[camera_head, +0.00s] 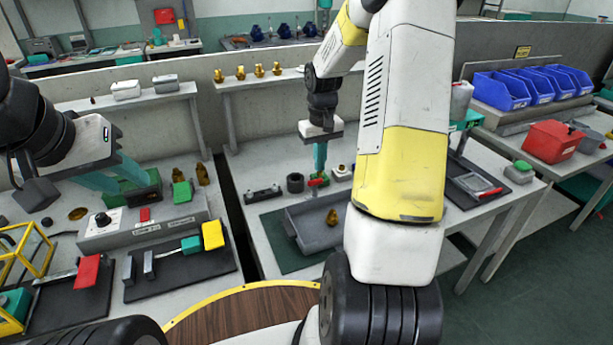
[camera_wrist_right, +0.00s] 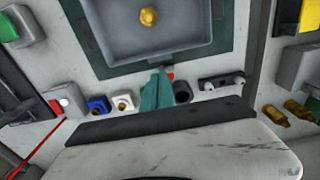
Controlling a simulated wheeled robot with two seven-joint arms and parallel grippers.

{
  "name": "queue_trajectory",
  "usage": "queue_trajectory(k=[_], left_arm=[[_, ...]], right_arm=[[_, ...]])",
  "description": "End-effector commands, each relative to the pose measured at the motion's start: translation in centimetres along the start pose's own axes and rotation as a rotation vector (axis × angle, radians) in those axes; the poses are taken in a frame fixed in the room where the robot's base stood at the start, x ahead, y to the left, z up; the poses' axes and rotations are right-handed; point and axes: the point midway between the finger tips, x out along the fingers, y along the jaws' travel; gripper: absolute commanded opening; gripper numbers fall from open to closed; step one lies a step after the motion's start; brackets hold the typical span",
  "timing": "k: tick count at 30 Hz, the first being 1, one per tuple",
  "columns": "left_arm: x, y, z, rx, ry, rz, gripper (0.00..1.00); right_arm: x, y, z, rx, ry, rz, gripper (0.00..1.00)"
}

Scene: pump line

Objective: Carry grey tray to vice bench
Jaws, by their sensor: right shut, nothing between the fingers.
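The grey tray (camera_head: 308,232) sits on a dark green mat (camera_head: 283,252) on the middle bench, partly hidden by my right arm in the head view. A brass part (camera_head: 332,217) lies in it. The tray (camera_wrist_right: 190,38) and brass part (camera_wrist_right: 148,16) also show at the top of the right wrist view. My right gripper (camera_head: 319,172) points down behind the tray, its teal fingers (camera_wrist_right: 160,76) together and empty, close to a small red piece. My left gripper (camera_head: 118,182) is over the left bench, its teal fingers apart with nothing seen held. I cannot tell which bench is the vice bench.
A black block with studs (camera_head: 262,194) and a dark ring (camera_head: 295,183) stand behind the tray. A grey control box (camera_head: 145,231) and a dark pad with levers (camera_head: 205,268) fill the left bench. A dark gap separates the benches. Blue bins (camera_head: 500,90) stand at right.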

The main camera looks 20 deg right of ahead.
Motion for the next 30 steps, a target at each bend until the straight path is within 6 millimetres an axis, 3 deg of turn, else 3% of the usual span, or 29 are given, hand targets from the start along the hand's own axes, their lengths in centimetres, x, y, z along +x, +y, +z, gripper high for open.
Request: queue_trajectory(k=[8,21,30], left_arm=[[0.0,0.0,0.0,0.0,0.0,0.0,0.36],[0.0,0.0,0.0,0.0,0.0,0.0,0.36],[0.0,0.0,0.0,0.0,0.0,0.0,0.36]], right_arm=[[3.1,0.5,-0.4,-0.001,-0.023,-0.006,0.0],[10.4,0.4,-0.2,-0.001,-0.022,-0.007,0.0],[11.7,0.5,-0.2,0.0,-0.019,-0.005,0.0]])
